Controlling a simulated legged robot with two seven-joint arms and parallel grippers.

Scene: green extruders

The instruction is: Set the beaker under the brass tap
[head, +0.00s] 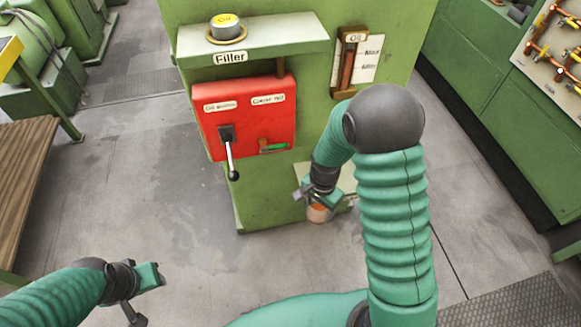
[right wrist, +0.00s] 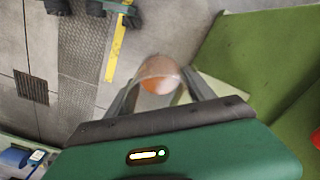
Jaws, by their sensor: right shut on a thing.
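The clear beaker (head: 319,213), with something orange in it, is between the fingers of my right gripper (head: 318,199). It also shows in the right wrist view (right wrist: 158,82), with a finger on each side, so the right gripper is shut on it. My left gripper (head: 145,296) is open and empty at the lower left.
A pale green ledge (head: 342,176) juts from the green machine (head: 185,25) behind my right gripper. A lever (head: 231,160) hangs from the red panel left of the tap. A wooden bench (head: 22,175) stands at the left. The floor in front is clear.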

